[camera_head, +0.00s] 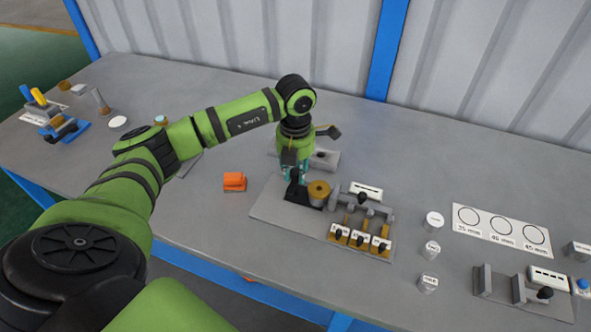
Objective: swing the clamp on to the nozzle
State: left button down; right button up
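My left gripper (297,174) points down over a grey fixture plate (268,213) near the middle of the table. Its teal fingertips are at a small black part (297,191) standing on the plate; I cannot tell whether they grip it. A brass-coloured round piece (319,189) stands just right of the fingers, on a grey cylinder. It may be the nozzle, and the black part may belong to the clamp, but the view does not settle this. A grey block (325,159) behind is partly hidden by the gripper. My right gripper is not in view.
An orange block (235,181) lies left of the plate. Labelled black-knobbed slots (358,238) stand at the plate's right end. Further right are small labelled cylinders (432,250), a white card with circles (500,227) and another fixture (525,290). A corrugated wall (300,35) bounds the back.

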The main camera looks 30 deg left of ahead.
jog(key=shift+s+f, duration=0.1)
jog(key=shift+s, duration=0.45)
pick_arm(q)
jog(key=shift+n, duration=0.4)
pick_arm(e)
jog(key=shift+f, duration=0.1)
pick_arm(q)
jog(key=n+b, duration=0.1)
jog(key=n, duration=0.6)
jog(key=shift+d+b, duration=0.1)
jog(key=shift+b, duration=0.25)
jog(key=n, duration=1)
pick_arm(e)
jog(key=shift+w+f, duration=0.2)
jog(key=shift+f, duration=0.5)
